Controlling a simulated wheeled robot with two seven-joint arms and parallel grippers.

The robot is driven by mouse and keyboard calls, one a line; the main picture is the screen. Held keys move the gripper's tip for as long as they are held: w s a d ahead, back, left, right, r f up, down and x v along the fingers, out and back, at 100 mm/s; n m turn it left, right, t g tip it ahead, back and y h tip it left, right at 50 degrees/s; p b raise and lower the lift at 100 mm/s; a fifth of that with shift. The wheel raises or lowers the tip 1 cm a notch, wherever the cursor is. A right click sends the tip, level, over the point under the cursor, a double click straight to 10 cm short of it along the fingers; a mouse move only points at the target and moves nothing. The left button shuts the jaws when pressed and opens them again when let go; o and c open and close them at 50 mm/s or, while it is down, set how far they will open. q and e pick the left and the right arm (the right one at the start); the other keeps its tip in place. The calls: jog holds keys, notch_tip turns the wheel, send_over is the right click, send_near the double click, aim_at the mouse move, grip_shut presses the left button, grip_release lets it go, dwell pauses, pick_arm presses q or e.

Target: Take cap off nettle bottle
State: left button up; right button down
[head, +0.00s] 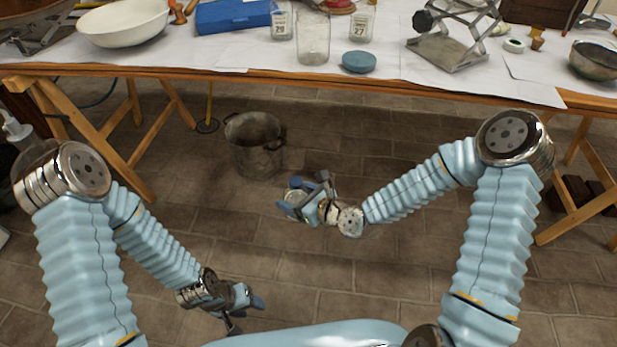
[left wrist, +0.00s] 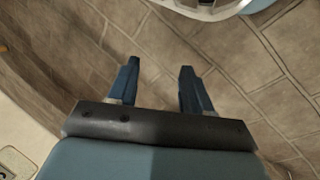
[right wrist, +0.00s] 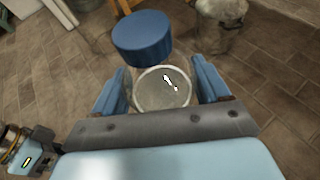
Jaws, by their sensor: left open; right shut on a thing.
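My right gripper (right wrist: 160,90) is shut on a clear glass bottle (right wrist: 162,88), held in the air above the floor. In the right wrist view its pale round end shows between the blue fingers. A blue cap (right wrist: 142,38) shows just beyond the glass; I cannot tell how firmly it sits on it. No label is readable on the held bottle. My left gripper (left wrist: 158,85) is open and empty, low at the lower left of the head view (head: 248,312).
A long table (head: 130,72) spans the back. On it stand labelled bottles (head: 282,22) (head: 361,25), a glass jar (head: 313,40), a round blue lid (head: 358,62), a white bowl (head: 122,22) and a lab jack (head: 450,45). A metal pot (head: 255,145) stands on the floor.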

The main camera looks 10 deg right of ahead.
pick_arm(q)
jog(key=shift+o, duration=0.2)
jog(key=w+d+r+m, duration=0.2)
jog(key=w+m, duration=0.3)
jog(key=m, duration=0.1)
jog(key=w+d+r+m, duration=0.2)
jog(key=w+d+m, duration=0.1)
jog(key=w+m, duration=0.2)
jog(key=shift+m+g, duration=0.3)
jog(key=shift+m, duration=0.8)
jog(key=w+d+r+m, duration=0.2)
jog(key=w+r+m, duration=0.35)
jog(key=m, duration=0.35)
notch_tip(320, 180, up, 24)
jog(key=m+y, duration=0.4)
jog(key=m, duration=1.5)
send_over(297, 180)
jog(key=shift+w+a, duration=0.15)
jog(key=shift+f, duration=0.15)
notch_tip(297, 180, down, 7)
jog(key=shift+f, duration=0.2)
jog(key=shift+c, duration=0.3)
